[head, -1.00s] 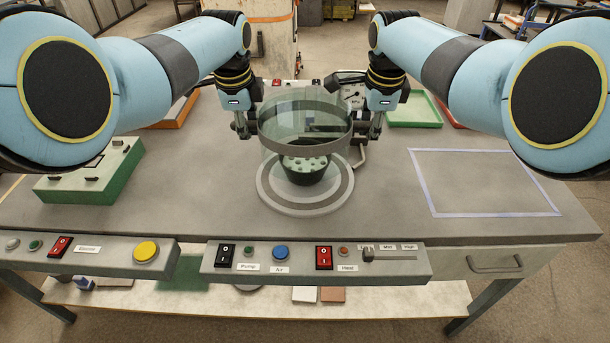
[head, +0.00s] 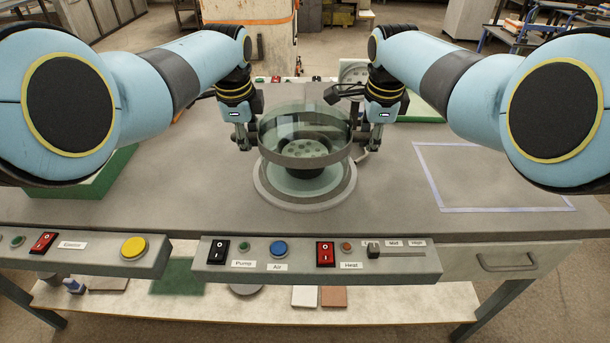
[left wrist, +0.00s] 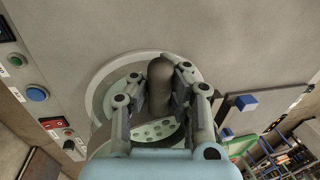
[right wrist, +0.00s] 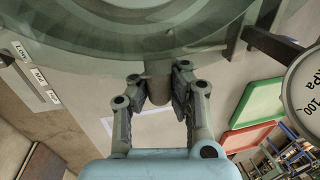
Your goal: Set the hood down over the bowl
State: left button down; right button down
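The hood (head: 275,151) is a clear glass cylinder with a dark lower rim and a side handle on each side. It hangs level over the dark bowl (head: 304,173), whose several pale round pieces show through the glass. The bowl stands on a round pale plate (head: 263,188). The hood's rim looks to be above the plate; the exact gap cannot be told. My left gripper (head: 247,140) is shut on the left handle, a dark knob in the left wrist view (left wrist: 160,85). My right gripper (head: 367,137) is shut on the right handle, seen in the right wrist view (right wrist: 158,88).
Control panels with a yellow button (head: 134,248) and a blue button (head: 278,249) line the front edge. A green box (head: 90,185) is at left. A gauge (head: 353,72) stands behind. A taped rectangle (head: 490,178) at right is empty.

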pick_arm(q)
jog(key=c, duration=1.4)
grip_release()
jog(key=shift+f, duration=0.1)
jog(key=shift+c, duration=0.2)
pick_arm(e)
jog(key=c, duration=1.4)
grip_release()
jog(key=shift+f, duration=0.1)
jog(key=shift+c, duration=0.2)
pick_arm(q)
notch_tip(320, 180, up, 12)
jog(key=s, duration=0.2)
jog(key=shift+s+f, duration=0.15)
jog(key=shift+s, duration=0.05)
pick_arm(e)
notch_tip(320, 180, up, 12)
jog(key=s, duration=0.2)
jog(key=shift+s+f, duration=0.15)
